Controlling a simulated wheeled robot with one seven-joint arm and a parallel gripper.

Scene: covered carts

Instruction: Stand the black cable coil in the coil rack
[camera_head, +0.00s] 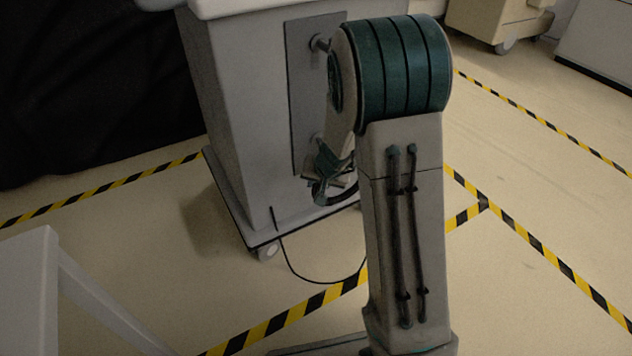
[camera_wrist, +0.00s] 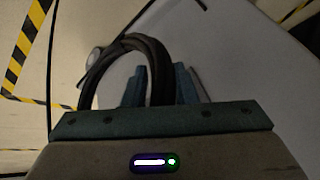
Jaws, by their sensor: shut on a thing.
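The black cable coil (camera_wrist: 154,62) shows in the wrist view as a bundled dark loop passing between the two teal fingers of my gripper (camera_wrist: 160,88) and arching to the left. My gripper is shut on it. In the head view my gripper (camera_head: 325,168) is beside the grey cart's panelled side, partly covered by my forearm. A dark curve of the coil (camera_head: 343,198) shows just below the fingers. The rest of the coil is hidden there. I cannot make out the coil rack in either view.
The grey cart (camera_head: 235,130) has a darker panel (camera_head: 303,95) and a wheeled base. A thin black cable (camera_head: 300,277) lies on the floor. A black cover (camera_head: 90,85) hangs at left; a pale stand (camera_head: 30,290) is at lower left. Striped tape (camera_head: 540,245) marks open floor at right.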

